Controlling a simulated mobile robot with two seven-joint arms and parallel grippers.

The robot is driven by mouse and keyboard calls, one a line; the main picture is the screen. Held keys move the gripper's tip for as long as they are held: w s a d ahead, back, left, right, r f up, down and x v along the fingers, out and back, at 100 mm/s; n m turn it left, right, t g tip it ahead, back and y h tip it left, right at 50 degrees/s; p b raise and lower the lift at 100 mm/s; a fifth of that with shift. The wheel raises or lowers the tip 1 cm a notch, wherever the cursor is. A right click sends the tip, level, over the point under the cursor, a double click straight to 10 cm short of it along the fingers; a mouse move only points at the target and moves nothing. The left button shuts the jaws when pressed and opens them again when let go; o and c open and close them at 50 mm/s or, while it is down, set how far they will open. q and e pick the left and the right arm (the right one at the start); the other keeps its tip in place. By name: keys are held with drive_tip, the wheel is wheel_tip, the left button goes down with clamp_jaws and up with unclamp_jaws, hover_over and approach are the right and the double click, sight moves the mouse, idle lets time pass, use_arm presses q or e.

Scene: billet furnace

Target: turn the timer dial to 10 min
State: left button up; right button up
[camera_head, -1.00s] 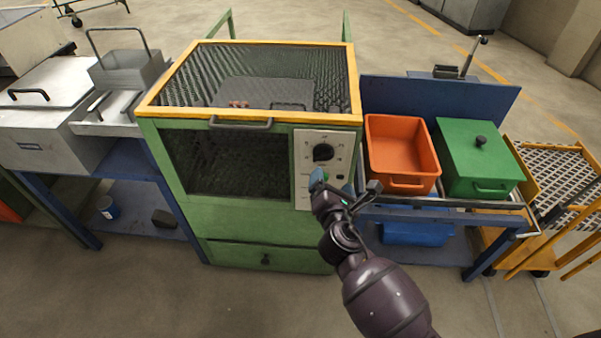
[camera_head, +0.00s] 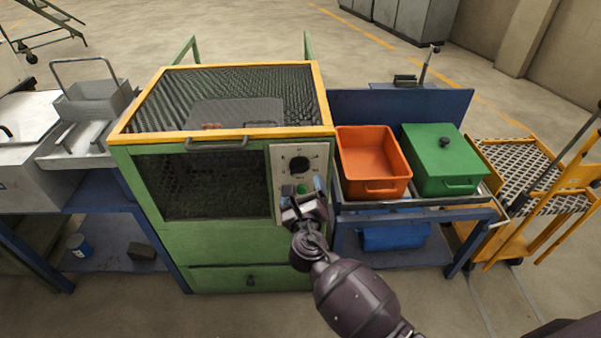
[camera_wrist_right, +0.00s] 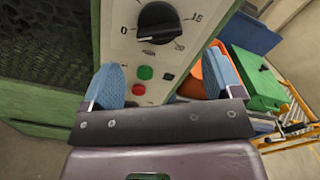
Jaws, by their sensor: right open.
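The timer dial (camera_head: 299,164) is a black round knob on the white control panel (camera_head: 284,153) at the front right of the green furnace. In the right wrist view the dial (camera_wrist_right: 158,22) shows a white pointer line aimed left toward the "0" mark, with a "15" mark at its right. My right gripper (camera_head: 303,190) is open and empty, in front of the panel and below the dial. Its blue fingers (camera_wrist_right: 166,82) stand apart in the wrist view, framing a green button (camera_wrist_right: 145,72) and a red button (camera_wrist_right: 138,89). It does not touch the dial. My left gripper is not in view.
The furnace (camera_head: 230,245) has a mesh top and a bar handle (camera_head: 217,143). To its right, an orange bin (camera_head: 385,187) and a green lidded box (camera_head: 440,182) stand on a blue bench. A yellow cart (camera_head: 520,215) stands at the far right.

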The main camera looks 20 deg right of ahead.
sight(301, 172)
drive_tip(key=b+x, duration=0.1)
drive_tip(key=x, duration=0.5)
drive_tip(key=shift+w+d+f, duration=0.1)
drive_tip(key=shift+w, duration=0.25)
drive_tip(key=c, duration=0.9)
